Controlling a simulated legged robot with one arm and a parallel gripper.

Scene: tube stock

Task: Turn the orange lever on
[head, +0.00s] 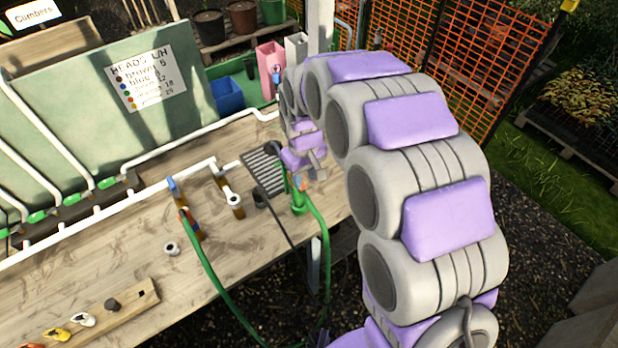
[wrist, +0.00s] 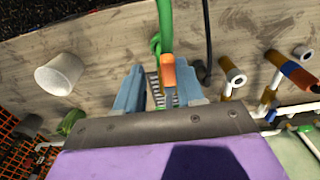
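The orange lever (head: 303,184) is a small piece on top of a green tap (head: 298,202) at the bench's front edge, partly behind my gripper. In the wrist view, the orange lever (wrist: 168,70) lies between the two blue-grey fingers, closer to the right one. My gripper (wrist: 160,86) is open, with a clear gap between its fingers. I cannot tell whether the lever touches the right finger. In the head view, my gripper (head: 312,168) is just above the tap, small and partly hidden. A green hose (head: 318,225) runs from the tap.
A grey grate (head: 263,170) lies beside the tap. Brown stub pipes, one with a white ring (head: 232,198) and one with a blue handle (head: 172,186), stand to the left. A white cup (wrist: 60,74) shows in the wrist view. Orange mesh fence (head: 475,50) stands behind.

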